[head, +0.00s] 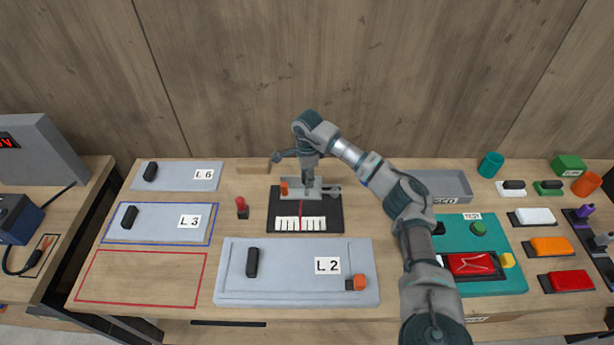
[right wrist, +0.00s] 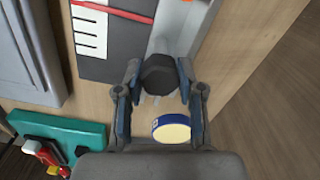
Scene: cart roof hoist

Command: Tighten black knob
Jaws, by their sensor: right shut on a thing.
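The black knob (right wrist: 160,73) shows in the right wrist view, at the end of a grey metal fixture. My right gripper (right wrist: 159,76) has a finger on each side of the knob and is shut on it. In the head view, my right gripper (head: 308,176) points down at the grey fixture (head: 292,181) at the back of the black plate (head: 336,215); the knob cannot be made out there. The plate carries a white scale (head: 300,224) with a red pointer. My left gripper is not in view.
A blue round thing with a cream face (right wrist: 172,130) sits close below the knob in the right wrist view. Grey L 2 panel (head: 240,290) lies in front. A red-topped peg (head: 241,207) stands left of the plate. A grey tray (head: 455,186) and teal board (head: 500,285) lie right.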

